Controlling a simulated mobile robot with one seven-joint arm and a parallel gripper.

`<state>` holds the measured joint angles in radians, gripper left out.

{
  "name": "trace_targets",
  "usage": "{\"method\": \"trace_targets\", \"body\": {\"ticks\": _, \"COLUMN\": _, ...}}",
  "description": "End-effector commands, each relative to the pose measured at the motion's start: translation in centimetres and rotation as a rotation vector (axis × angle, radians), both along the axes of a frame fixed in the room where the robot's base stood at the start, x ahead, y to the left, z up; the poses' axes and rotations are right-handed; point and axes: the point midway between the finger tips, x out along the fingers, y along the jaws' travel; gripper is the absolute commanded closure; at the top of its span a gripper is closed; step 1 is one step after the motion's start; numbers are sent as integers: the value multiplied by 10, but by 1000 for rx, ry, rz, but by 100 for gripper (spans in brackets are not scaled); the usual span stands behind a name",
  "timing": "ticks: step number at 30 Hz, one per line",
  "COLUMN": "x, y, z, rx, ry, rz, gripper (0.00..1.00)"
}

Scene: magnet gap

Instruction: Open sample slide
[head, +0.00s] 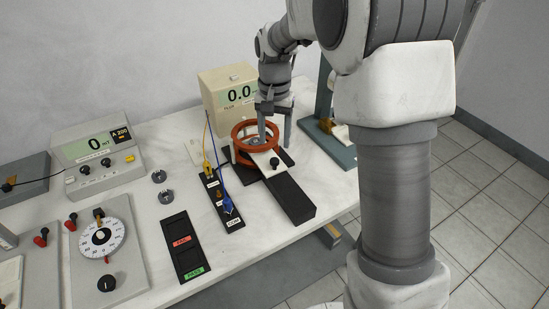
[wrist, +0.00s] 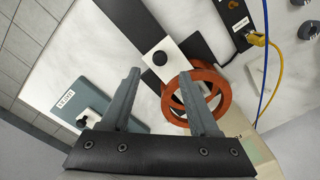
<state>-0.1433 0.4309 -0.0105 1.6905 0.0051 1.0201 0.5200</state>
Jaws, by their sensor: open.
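The sample slide is a white plate (head: 262,158) with a black knob (head: 274,161), on a black rail (head: 290,199) beside the orange coil rings (head: 243,131). In the wrist view the white plate (wrist: 176,66) and its knob (wrist: 160,58) show just beyond my fingertips. My gripper (head: 274,134) is open and empty over the rings and slide. In the wrist view my gripper (wrist: 159,73) has one finger on each side of the knob's line, apart from the knob. The right finger covers part of the orange rings (wrist: 222,84).
A terminal strip (head: 232,222) with yellow and blue leads stands left of the rail. A beige meter (head: 228,81) is behind the rings. A blue-grey stand (head: 335,148) is to the right. Fail/pass tray (head: 170,224) lies front left. The rail's front end is clear.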

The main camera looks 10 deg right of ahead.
Motion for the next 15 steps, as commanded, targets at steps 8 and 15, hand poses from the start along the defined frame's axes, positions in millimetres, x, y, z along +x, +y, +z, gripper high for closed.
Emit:
{"method": "trace_targets", "body": {"ticks": 8, "x": -1, "y": 0, "z": -52, "rx": 0, "ry": 2, "rz": 0, "gripper": 39}}
{"method": "trace_targets", "body": {"ticks": 15, "x": 0, "y": 0, "z": -68, "rx": -1, "ry": 1, "rz": 0, "gripper": 39}}
